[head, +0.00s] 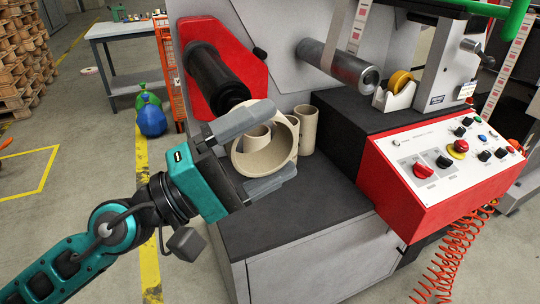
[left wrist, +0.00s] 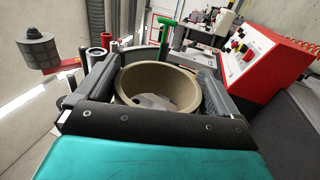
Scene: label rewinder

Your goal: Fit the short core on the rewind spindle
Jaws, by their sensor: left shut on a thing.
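My left gripper (head: 280,141) is shut on a wide, short tan core (head: 285,115), with one finger on either side of it. The core is held above the dark bench top, its open end tilted toward the head camera. It also shows between the fingers in the left wrist view (left wrist: 158,88). The rewind spindle (head: 215,72) is a black shaft on a red plate. Its free end points down and right, just above and behind the gripper and apart from the core, as far as I can see. My right gripper is not in view.
Slimmer tan cores (head: 306,128) stand on the dark bench top (head: 300,215) behind the held core. A metal roller (head: 340,66) and a red control panel (head: 440,165) are to the right. The front of the bench top is clear.

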